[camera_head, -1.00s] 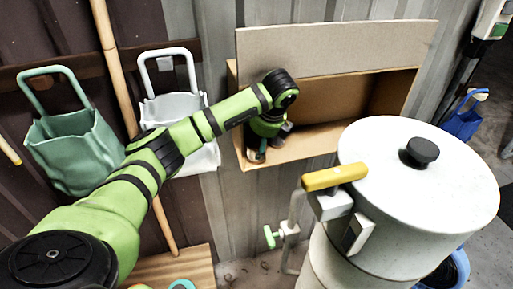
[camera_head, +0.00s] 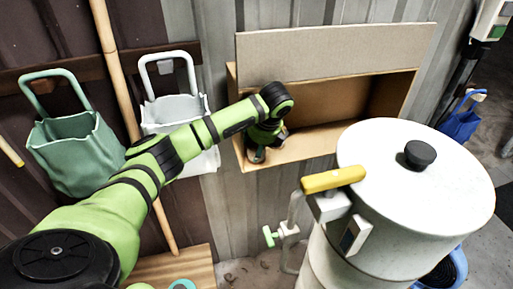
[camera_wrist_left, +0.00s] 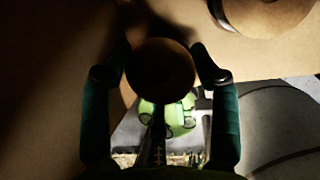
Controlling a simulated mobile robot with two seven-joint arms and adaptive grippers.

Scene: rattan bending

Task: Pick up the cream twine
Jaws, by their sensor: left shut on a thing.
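My left gripper (camera_head: 257,154) is at the front left part of the open cardboard box on the wall, pointing down. In the left wrist view its two dark fingers stand on either side of a round thing (camera_wrist_left: 160,70) and are shut on it. The round thing is in deep shadow, seen end-on, so I cannot tell its colour or whether it is the cream twine. A second round tan thing (camera_wrist_left: 268,12) shows at the top right of that view, apart from the fingers. My right gripper is not in view.
A white bag (camera_head: 172,108) and a green bag (camera_head: 72,150) hang to the left. A wooden pole leans between them.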

